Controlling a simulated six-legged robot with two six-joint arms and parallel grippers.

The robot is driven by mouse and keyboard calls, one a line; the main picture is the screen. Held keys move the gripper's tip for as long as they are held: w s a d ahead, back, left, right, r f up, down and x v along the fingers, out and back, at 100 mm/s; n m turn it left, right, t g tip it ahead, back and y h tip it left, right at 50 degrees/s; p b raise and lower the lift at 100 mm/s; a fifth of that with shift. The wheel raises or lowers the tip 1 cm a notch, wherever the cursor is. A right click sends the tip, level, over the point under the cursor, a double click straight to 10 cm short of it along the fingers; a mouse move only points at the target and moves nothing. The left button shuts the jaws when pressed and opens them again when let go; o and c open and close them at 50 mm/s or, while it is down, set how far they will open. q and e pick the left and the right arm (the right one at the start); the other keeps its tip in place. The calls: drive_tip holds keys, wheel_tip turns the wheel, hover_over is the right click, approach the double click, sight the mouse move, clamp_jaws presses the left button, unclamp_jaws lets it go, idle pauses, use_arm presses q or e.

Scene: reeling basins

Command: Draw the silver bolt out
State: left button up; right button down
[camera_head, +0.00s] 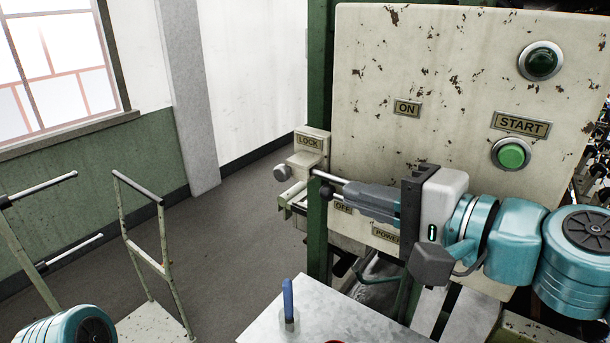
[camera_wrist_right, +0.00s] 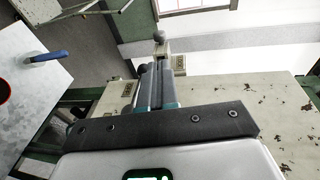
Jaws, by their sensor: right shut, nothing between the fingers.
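The silver bolt shows as a rod (camera_head: 329,177) sticking out to the right of the cream block labelled LOCK (camera_head: 307,158). A round grey knob (camera_head: 281,173) stands at the block's left side. My right gripper (camera_head: 350,191) is shut and empty, its fingers pointing left at the block. The fingertips are close to the rod, and the rod's right end is hidden by them. Whether they touch cannot be told. In the right wrist view the shut fingers (camera_wrist_right: 156,72) point towards the knob (camera_wrist_right: 159,37). My left gripper is out of view.
The rusty cream panel (camera_head: 450,65) stands behind my right gripper, with a green START button (camera_head: 511,154) and a dark green lamp (camera_head: 541,61). A metal table (camera_head: 330,315) with a blue-handled tool (camera_head: 288,300) is below. A trolley (camera_head: 150,260) stands left; floor between is clear.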

sight(288, 175)
drive_tip(key=x, duration=0.9)
drive_tip(key=shift+w+a, duration=0.15)
drive_tip(key=shift+w, duration=0.1)
drive_tip(key=shift+w+a, duration=0.15)
drive_tip(key=shift+a, duration=0.25)
drive_tip(key=shift+d, duration=0.1)
drive_tip(key=shift+w+f, duration=0.1)
drive_tip(key=shift+w, duration=0.05)
drive_tip(key=w+a, duration=0.3)
drive_tip(key=a, duration=0.2)
drive_tip(key=shift+w+a, duration=0.15)
drive_tip(key=shift+w, duration=0.05)
